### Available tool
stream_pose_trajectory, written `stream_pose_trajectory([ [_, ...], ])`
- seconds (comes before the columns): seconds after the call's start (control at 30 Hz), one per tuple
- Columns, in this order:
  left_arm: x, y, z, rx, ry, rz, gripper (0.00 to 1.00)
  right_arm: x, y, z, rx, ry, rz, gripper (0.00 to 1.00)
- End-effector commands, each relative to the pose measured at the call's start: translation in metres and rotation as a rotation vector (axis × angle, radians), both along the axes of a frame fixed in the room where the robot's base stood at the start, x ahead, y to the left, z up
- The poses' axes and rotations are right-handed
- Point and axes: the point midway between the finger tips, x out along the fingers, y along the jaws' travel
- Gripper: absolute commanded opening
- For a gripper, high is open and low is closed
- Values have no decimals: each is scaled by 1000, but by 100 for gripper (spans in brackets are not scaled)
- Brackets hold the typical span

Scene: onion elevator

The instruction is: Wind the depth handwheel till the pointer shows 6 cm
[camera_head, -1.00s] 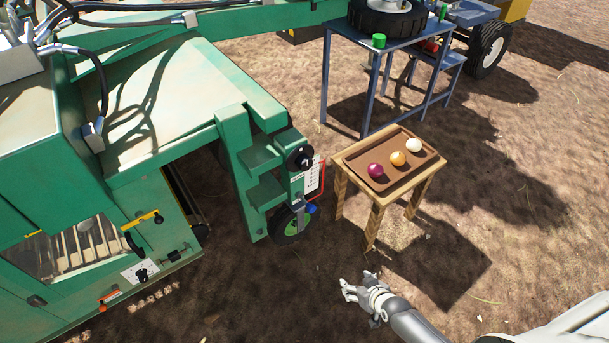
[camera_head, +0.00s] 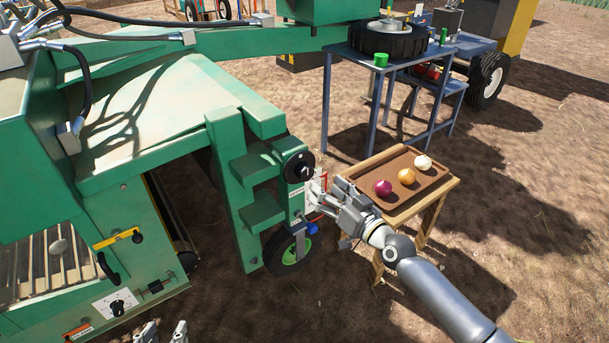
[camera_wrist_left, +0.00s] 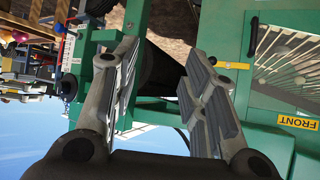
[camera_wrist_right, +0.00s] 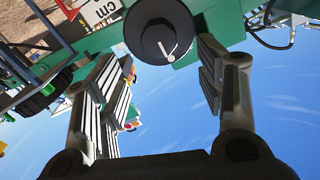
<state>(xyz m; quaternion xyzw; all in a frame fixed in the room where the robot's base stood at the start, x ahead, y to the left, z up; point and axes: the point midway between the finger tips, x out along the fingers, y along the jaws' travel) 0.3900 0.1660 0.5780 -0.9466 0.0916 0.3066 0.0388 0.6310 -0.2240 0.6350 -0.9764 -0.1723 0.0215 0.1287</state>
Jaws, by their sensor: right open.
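The black depth handwheel (camera_head: 298,167) sits on the end of the green machine post; it also shows in the right wrist view (camera_wrist_right: 160,32), with a pale grip on its face. A white cm scale plate (camera_wrist_right: 98,12) is beside it, and shows in the head view (camera_head: 313,194) partly behind my right gripper. The pointer's reading cannot be made out. My right gripper (camera_head: 325,196) is open and empty, just below and right of the handwheel, apparently apart from it. My left gripper (camera_head: 165,334) is at the bottom edge of the head view; its fingers (camera_wrist_left: 155,80) are apart and empty.
A wooden table (camera_head: 448,184) with a brown tray (camera_head: 431,181) of three onions stands close under my right arm. A wheel (camera_head: 288,250) and blue knob (camera_head: 312,229) sit below the post. A dial plate (camera_head: 116,304) is at the lower left. Open ground lies front right.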

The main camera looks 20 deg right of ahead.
Motion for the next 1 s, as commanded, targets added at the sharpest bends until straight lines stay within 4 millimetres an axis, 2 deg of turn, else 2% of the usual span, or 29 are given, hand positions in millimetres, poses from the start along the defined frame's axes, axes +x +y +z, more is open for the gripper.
stream_pose_trajectory([
  [0.17, 14, -6, 13, -24, -102, -8, 40, 29, 10, 0, 4, -3, -1, 63],
  [0.4, 36, -17, 48, -73, -309, -21, 40, 69, 26, -1, 2, 0, 0, 63],
  [0.5, 42, -20, 62, -90, -381, -27, 40, 79, 28, -2, 1, 2, -1, 63],
  [0.73, 47, -24, 80, -114, -475, -33, 40, 91, 33, -1, 0, 1, -1, 63],
  [1.0, 47, -25, 83, -117, -489, -34, 40, 93, 34, 0, -1, 2, 0, 63],
])
